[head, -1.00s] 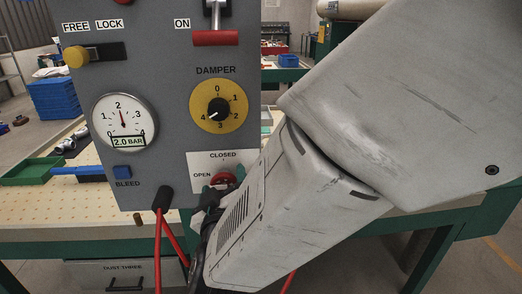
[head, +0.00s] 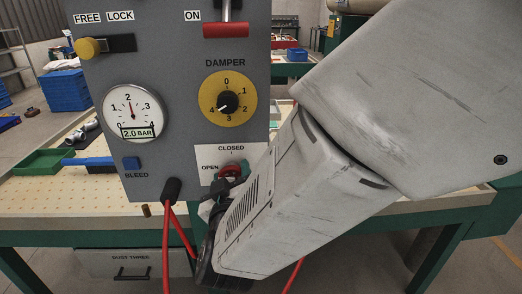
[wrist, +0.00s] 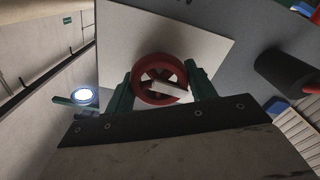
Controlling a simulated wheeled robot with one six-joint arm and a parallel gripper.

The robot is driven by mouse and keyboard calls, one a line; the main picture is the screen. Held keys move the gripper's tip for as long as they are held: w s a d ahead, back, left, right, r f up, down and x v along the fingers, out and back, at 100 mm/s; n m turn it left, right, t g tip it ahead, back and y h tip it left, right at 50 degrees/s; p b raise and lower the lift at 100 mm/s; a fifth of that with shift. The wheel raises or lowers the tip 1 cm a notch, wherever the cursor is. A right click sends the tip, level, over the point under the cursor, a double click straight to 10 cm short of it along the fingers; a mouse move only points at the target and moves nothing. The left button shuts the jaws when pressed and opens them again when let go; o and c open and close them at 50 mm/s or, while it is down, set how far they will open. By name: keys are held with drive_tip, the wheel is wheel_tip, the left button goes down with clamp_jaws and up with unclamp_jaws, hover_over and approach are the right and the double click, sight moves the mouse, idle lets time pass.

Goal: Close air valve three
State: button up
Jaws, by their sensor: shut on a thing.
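The air valve's red wheel (head: 230,170) sits low on the grey panel, on a white plate (head: 205,152) marked CLOSED at top and OPEN at left. My arm covers part of the plate and wheel. In the wrist view the red wheel (wrist: 137,82) shows whole, with a pale bar across its middle. My gripper (wrist: 160,84) has its two green fingers on either side of the wheel, shut on its rim. In the head view my gripper (head: 226,187) is mostly hidden behind my wrist. Where the wheel's pointer stands cannot be told.
The grey panel (head: 165,80) carries a gauge (head: 134,112) reading 2.0 BAR, a yellow DAMPER dial (head: 245,100), a blue BLEED button (head: 131,163) and a red ON lever (head: 226,30). Red hoses (head: 167,245) hang below. A green tray (head: 42,162) lies on the perforated bench at left.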

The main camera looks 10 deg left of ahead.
drive_tip(key=m, duration=0.8)
drive_tip(key=shift+d+m, duration=0.15)
drive_tip(key=shift+m, duration=0.15)
drive_tip(key=m, duration=0.4)
drive_tip(key=shift+m, duration=0.3)
drive_tip(key=shift+d+m, duration=0.1)
drive_tip(key=shift+m, duration=1.7)
drive_tip(key=o, duration=1)
